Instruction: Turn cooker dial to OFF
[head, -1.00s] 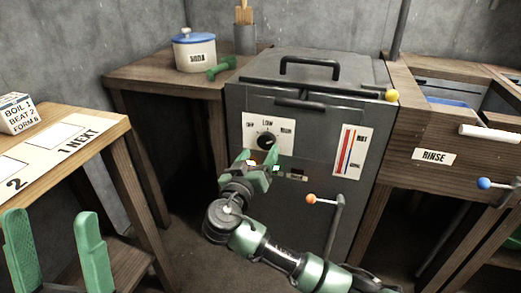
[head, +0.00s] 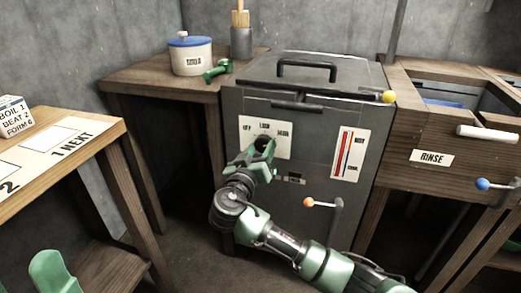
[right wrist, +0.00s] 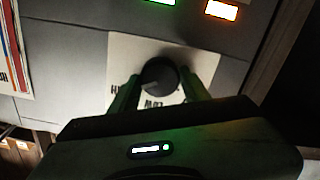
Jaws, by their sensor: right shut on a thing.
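The cooker dial (head: 263,138) is a dark round knob on a white plate (head: 281,127) marked OFF, LOW and HIGH, on the grey cooker's front. My right gripper (head: 258,150) is at the dial in the head view and partly covers it. In the right wrist view, the dial (right wrist: 160,74) sits between the two green fingers (right wrist: 161,86), and the gripper is shut on it. I cannot clearly tell which mark the dial points at. Only a green finger tip of my left gripper (head: 52,274) shows at the bottom left, so its opening is not visible.
An orange-knobbed lever (head: 309,202) is low on the cooker front, right of my right arm. A yellow-knobbed handle (head: 389,96) is at its top right. A soda jar (head: 191,56) stands on the left counter (head: 150,78). A rinse basin (head: 448,103) is at the right.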

